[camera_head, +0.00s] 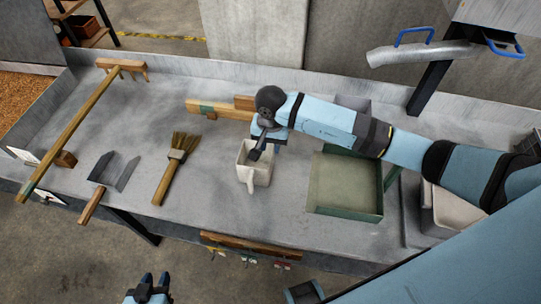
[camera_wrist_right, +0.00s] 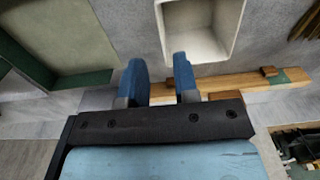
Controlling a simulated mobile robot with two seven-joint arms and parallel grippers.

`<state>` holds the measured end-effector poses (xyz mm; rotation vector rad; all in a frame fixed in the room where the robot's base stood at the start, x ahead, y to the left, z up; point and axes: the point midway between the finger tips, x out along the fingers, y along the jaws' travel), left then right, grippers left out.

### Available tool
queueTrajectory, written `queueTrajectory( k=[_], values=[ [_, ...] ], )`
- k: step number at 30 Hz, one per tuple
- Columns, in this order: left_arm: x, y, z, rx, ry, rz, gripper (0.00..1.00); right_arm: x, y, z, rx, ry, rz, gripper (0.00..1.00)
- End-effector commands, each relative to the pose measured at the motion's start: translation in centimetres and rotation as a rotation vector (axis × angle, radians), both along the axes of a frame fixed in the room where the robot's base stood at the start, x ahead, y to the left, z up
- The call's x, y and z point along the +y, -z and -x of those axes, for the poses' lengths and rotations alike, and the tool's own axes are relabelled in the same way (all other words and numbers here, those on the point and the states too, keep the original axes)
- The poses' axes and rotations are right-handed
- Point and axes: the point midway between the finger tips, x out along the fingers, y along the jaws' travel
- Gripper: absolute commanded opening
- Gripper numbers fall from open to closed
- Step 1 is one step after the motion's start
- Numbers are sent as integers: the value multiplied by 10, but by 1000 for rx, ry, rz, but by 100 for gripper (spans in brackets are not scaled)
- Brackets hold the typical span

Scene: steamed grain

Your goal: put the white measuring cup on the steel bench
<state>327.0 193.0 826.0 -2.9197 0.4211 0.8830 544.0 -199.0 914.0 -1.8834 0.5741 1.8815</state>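The white measuring cup (camera_head: 262,174) is a square, open-topped cup with a handle pointing to the front of the steel bench (camera_head: 220,218). It appears to stand upright on the bench, left of the green tray. In the right wrist view the cup (camera_wrist_right: 222,45) is at the top, its hollow inside facing the camera. My right gripper (camera_head: 256,154) is over the cup in the head view and hides part of its back rim. Its two blue fingers (camera_wrist_right: 159,68) are apart at the cup's corner, with no wall clearly between them. My left gripper (camera_head: 154,284) is open and empty in front of the bench.
A green tray (camera_head: 342,215) lies right of the cup, and wooden blocks (camera_head: 222,110) lie behind it. A brush (camera_head: 173,166), a dustpan-like scoop (camera_head: 115,170) and a long wooden rake (camera_head: 85,115) lie left. A steel spout (camera_head: 420,54) hangs at the back right.

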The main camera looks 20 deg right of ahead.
Motion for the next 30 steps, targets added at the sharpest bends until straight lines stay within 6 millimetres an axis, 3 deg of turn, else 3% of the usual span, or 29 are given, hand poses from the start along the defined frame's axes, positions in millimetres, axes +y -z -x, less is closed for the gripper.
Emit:
queueTrajectory(
  k=[4, 9, 11, 14, 18, 22, 26, 30],
  values=[
    [0, 4, 0, -1, 0, 0, 34, 0, -23, -1, -2, -2, 2, 28],
    [0, 5, 0, -2, 0, 1, 34, 4, -34, 3, 7, 6, -20, 28],
    [0, 5, -1, -3, 0, 1, 34, 15, -30, 11, 28, 27, -75, 28],
    [0, 4, -1, -4, 0, 1, 34, 53, -20, 37, 110, 116, -277, 28],
    [0, 4, -1, -4, 0, 1, 34, 126, -26, 86, 354, 401, -709, 28],
    [0, 4, -1, -4, -1, 1, 34, 170, -57, 113, 689, 773, -1081, 28],
    [0, 4, -1, -4, -1, 1, 34, 176, -87, 115, 1096, 1201, -1368, 28],
    [0, 4, -1, -3, -1, 0, 34, 147, -92, 104, 1613, 1700, -1563, 28]
  ],
)
